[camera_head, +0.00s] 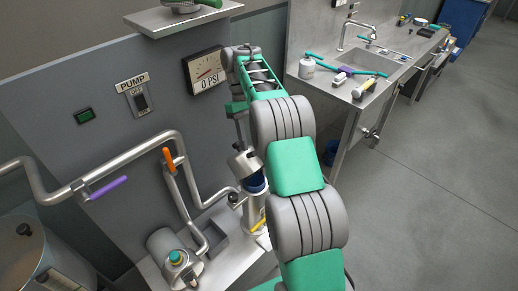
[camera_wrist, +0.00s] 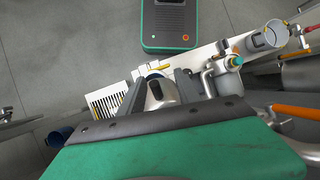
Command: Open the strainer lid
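The strainer (camera_head: 256,205) is a metal cylinder with a blue band near its top, low in the middle of the head view. Its silver lid (camera_head: 243,162) looks tilted above the blue part. In the wrist view the rounded metal lid (camera_wrist: 160,98), with a dark spot on it, shows between my fingers. My gripper (camera_head: 239,140) points down at the lid from above. Its two dark fingers (camera_wrist: 158,88) stand apart on either side of the lid. Whether they press on it cannot be told. My arm hides part of the strainer's right side.
Pipes with an orange handle (camera_head: 170,160) and a purple handle (camera_head: 108,188) run left of the strainer. A pressure gauge (camera_head: 206,70) and pump switch (camera_head: 138,98) are on the wall. A sink counter (camera_head: 340,92) stands at right. Open floor lies beyond it.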

